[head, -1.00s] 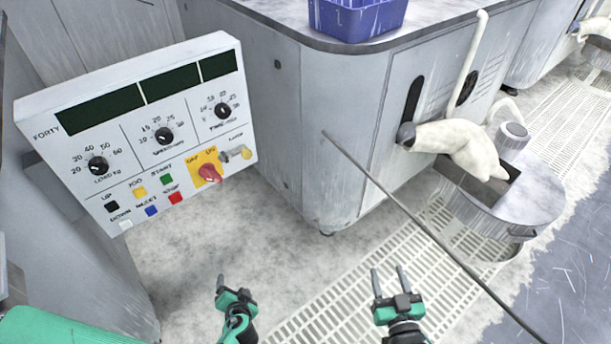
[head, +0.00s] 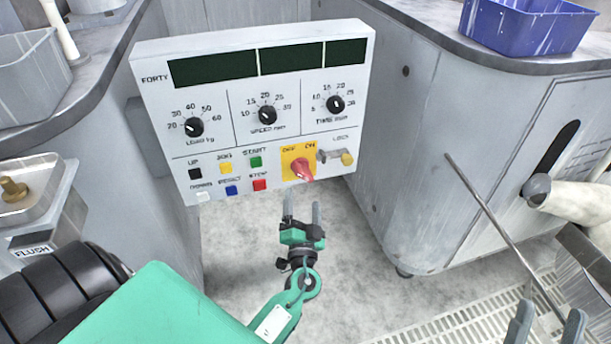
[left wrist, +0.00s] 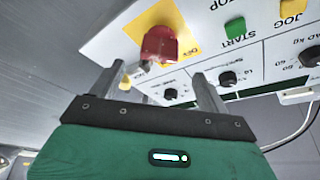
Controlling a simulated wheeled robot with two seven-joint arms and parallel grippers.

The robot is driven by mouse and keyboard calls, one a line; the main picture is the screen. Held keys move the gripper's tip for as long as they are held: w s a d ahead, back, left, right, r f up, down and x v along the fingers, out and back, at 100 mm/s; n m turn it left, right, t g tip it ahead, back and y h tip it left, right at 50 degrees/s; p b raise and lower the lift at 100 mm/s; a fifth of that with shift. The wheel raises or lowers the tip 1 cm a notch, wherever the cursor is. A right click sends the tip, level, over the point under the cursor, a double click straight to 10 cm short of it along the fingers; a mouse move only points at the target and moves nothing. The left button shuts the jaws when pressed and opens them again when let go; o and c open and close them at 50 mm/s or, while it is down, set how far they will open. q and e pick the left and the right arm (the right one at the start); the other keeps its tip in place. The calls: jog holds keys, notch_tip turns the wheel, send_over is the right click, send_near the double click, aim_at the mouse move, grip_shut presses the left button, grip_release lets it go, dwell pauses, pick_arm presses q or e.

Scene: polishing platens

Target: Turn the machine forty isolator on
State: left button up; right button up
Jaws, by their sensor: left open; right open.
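The control panel (head: 220,140) marked FORTY hangs at the upper middle of the head view. Its isolator is a red knob (head: 302,170) on a yellow plate (head: 290,153) marked OFF and ON. Which mark the knob points to is hard to tell. My left gripper (head: 302,205) is open and empty just below the knob, its fingers pointing up at it. In the left wrist view the red knob (left wrist: 158,45) sits beyond and between the two open fingers (left wrist: 155,80), apparently not touching.
A lock with a brass-coloured end (head: 345,157) sits right beside the isolator. Push buttons, including the red STOP (head: 260,185), lie to its left. A thin rod (head: 490,215) slants across the right. A blue bin (head: 525,25) stands on the cabinet top.

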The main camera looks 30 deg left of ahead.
aim_at(303, 176)
pick_arm(q)
jog(key=x, duration=0.8)
jog(key=shift+w+a+p, duration=0.15)
jog(key=shift+w+p, duration=0.1)
jog(key=shift+p, duration=0.1)
pick_arm(e)
jog(key=f+g, duration=0.1)
jog(key=w+a+f+g, duration=0.1)
jog(key=f, duration=0.1)
jog(key=shift+w+a+f, duration=0.15)
pick_arm(q)
jog(key=c, duration=1)
